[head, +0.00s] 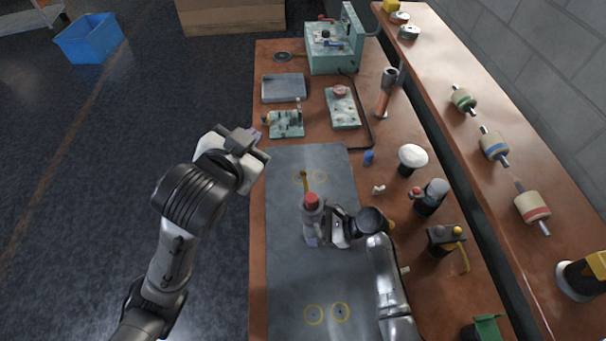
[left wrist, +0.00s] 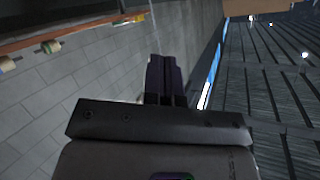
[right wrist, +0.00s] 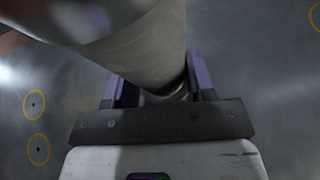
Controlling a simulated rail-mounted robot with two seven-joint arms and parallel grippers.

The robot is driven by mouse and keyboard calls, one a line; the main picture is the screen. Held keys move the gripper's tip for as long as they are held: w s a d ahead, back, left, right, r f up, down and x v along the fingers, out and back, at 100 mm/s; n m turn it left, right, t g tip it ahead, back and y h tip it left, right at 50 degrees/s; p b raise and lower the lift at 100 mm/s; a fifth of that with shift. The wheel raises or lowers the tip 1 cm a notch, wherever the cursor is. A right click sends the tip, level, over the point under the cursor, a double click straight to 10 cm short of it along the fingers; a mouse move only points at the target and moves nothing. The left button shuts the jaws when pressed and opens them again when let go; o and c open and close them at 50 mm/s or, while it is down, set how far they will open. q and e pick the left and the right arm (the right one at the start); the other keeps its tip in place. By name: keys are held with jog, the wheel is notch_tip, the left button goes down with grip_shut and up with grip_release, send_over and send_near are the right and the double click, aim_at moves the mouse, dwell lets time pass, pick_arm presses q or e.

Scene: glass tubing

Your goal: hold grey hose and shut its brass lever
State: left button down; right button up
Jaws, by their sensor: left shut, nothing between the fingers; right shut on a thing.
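The grey hose (head: 311,221) stands on the grey mat as a grey cylinder with a red top (head: 311,199). Its brass lever (head: 304,182) shows as a thin yellow bar beyond the red top, pointing to the far side. My right gripper (head: 325,237) is shut around the hose from the right; the right wrist view shows the grey body (right wrist: 150,50) between the fingers. My left gripper (head: 257,140) is shut and empty, raised near the bench's left edge, apart from the hose. Its closed fingers (left wrist: 163,80) fill the middle of the left wrist view.
The grey mat (head: 290,275) has yellow rings and is otherwise clear at the front. A black fitting with a yellow lever (head: 440,240), a grey-topped bottle (head: 431,197) and a white-topped piece (head: 412,157) stand on the right. Green fixtures (head: 341,107) and a tray (head: 284,88) lie beyond.

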pick_arm(q)
jog(key=w+d+r+m+g, duration=0.1)
jog(key=w+d+r+m, duration=0.1)
jog(key=d, duration=0.1)
jog(key=m+g, duration=0.5)
jog(key=g, duration=0.2)
send_near(306, 178)
jog(key=v, duration=0.3)
jog(key=shift+s+d, duration=0.3)
jog(key=x, duration=1)
jog(key=shift+w+a+r, duration=0.1)
jog(key=shift+w+a, duration=0.1)
jog(key=shift+w+a+f+g, duration=0.1)
jog(key=shift+w+f+g, duration=0.2)
jog(key=shift+g, duration=0.2)
